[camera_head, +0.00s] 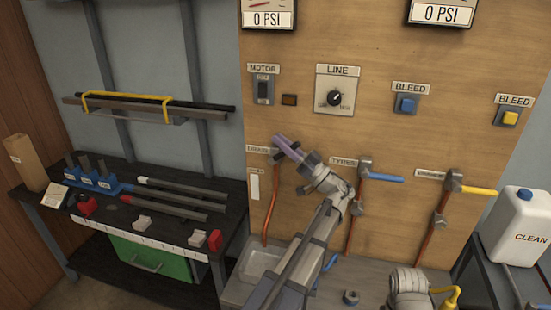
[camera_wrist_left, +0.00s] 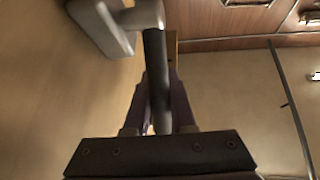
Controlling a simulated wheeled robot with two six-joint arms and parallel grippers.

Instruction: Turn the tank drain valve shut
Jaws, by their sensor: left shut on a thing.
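The drain valve (camera_head: 276,156) sits on the wooden panel beside a small label, above an orange pipe. Its handle is mostly hidden by my gripper in the head view. In the left wrist view the dark handle (camera_wrist_left: 155,62) runs from the grey valve body (camera_wrist_left: 108,22) down between my fingers. My left gripper (camera_head: 288,143) has purple fingers and is shut on this handle; it also shows in the left wrist view (camera_wrist_left: 160,100). My right gripper is not in view.
To the right are a valve with a blue handle (camera_head: 383,178) and one with a yellow handle (camera_head: 478,190). Below are a metal tray (camera_head: 262,262) and a grey cylindrical unit (camera_head: 408,285). A dark bench (camera_head: 150,215) with rods stands left. A white jug (camera_head: 520,230) stands right.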

